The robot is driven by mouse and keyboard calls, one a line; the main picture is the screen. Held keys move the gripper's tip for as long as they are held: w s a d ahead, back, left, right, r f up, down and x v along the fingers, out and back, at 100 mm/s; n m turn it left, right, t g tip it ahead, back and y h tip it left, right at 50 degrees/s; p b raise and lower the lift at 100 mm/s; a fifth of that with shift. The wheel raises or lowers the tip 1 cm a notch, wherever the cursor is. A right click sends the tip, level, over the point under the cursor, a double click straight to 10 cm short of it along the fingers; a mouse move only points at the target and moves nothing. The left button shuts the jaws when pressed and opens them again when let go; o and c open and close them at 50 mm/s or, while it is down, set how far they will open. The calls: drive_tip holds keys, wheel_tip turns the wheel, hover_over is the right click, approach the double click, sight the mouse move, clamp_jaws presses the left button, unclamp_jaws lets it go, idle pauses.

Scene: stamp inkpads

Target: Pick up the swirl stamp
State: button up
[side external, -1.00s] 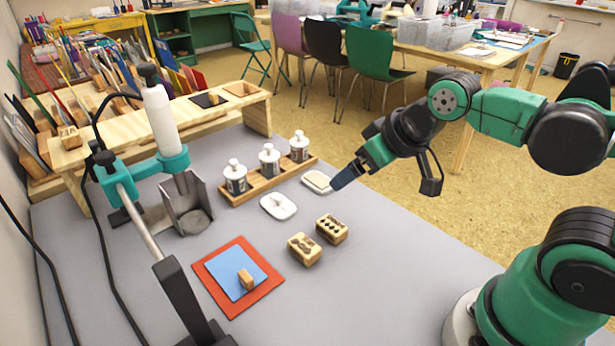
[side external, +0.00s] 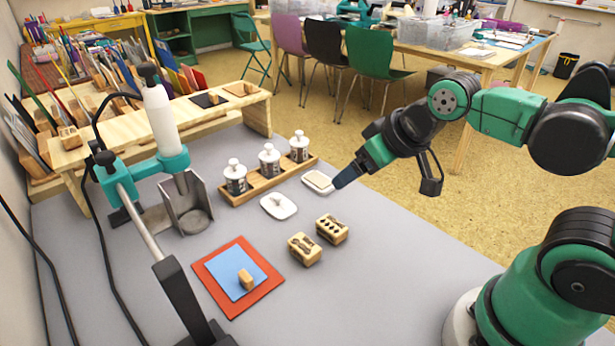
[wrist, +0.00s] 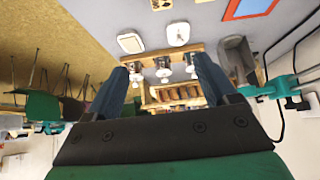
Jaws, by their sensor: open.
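Two wooden stamp blocks lie on the grey table in the side view. The nearer one (side external: 304,249) has a dark curly mark on top; the other (side external: 332,229) has dark round dots. A smaller wooden block (side external: 246,279) sits on a blue sheet (side external: 228,277) over a red one. I cannot tell surely which block bears the swirl. My gripper (side external: 339,182) is above the table, beyond the two blocks and near the beige inkpad (side external: 318,181). In the wrist view my gripper (wrist: 160,66) is open and empty. A wooden block (wrist: 161,5) shows at its top edge.
A white inkpad (side external: 278,206) lies left of the beige one. A wooden rack (side external: 233,195) holds white-capped bottles behind them. A teal-clamped press (side external: 183,205) stands at the left. A wooden shelf (side external: 190,112) runs behind. The table front right of the blocks is clear.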

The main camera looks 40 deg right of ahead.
drive_tip(key=g, duration=0.7)
hover_over(304, 244)
drive_tip(key=f, duration=0.6)
drive_tip(key=shift+d+f, duration=0.25)
drive_tip(key=shift+f, duration=0.1)
drive_tip(key=shift+a+f, duration=0.2)
drive_tip(key=shift+f, duration=3.05)
